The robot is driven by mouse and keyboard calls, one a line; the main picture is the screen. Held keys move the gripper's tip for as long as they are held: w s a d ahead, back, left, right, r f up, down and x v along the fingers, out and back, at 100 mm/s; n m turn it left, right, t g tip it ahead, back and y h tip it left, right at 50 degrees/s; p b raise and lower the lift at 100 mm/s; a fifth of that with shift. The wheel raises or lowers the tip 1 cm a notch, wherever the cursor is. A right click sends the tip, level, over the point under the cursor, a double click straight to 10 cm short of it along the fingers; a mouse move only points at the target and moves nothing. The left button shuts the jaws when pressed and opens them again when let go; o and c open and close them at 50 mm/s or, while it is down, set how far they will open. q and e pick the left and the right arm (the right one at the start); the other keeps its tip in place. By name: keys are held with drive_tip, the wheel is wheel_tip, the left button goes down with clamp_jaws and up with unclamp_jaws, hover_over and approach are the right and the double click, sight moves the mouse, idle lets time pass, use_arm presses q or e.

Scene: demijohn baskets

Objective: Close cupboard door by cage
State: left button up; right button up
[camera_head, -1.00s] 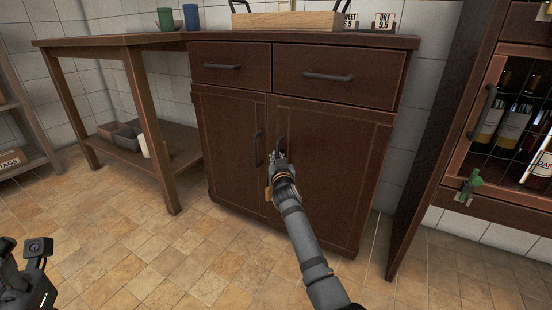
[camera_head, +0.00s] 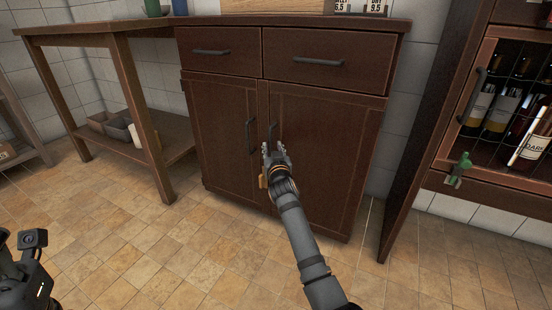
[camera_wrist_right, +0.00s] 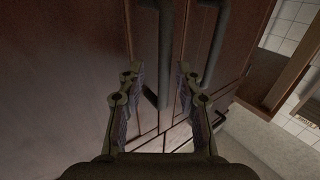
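The brown wooden cupboard has a right door (camera_head: 322,165), on the side of the grilled cage, and a left door (camera_head: 226,140). Both look flush or nearly so; I cannot tell a small gap. My right gripper (camera_head: 274,148) is in front of the right door, at the lower end of its dark bar handle (camera_head: 272,130). In the wrist view my right gripper (camera_wrist_right: 158,98) is open, and that handle (camera_wrist_right: 165,55) shows between its fingers; contact is unclear. The left door's handle (camera_wrist_right: 216,45) lies outside them. Part of my left wrist shows at lower left; its fingers cannot be made out.
A cage of bottles (camera_head: 505,110) with a green clip (camera_head: 459,168) stands at the right, its brown side panel reaching low. Two drawers (camera_head: 325,60) are above the doors. An open side table (camera_head: 120,75) is at left. The tiled floor (camera_head: 190,255) is clear.

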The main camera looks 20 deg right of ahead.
drive_tip(key=s+a, duration=0.1)
drive_tip(key=s, duration=0.8)
drive_tip(key=shift+a, duration=0.15)
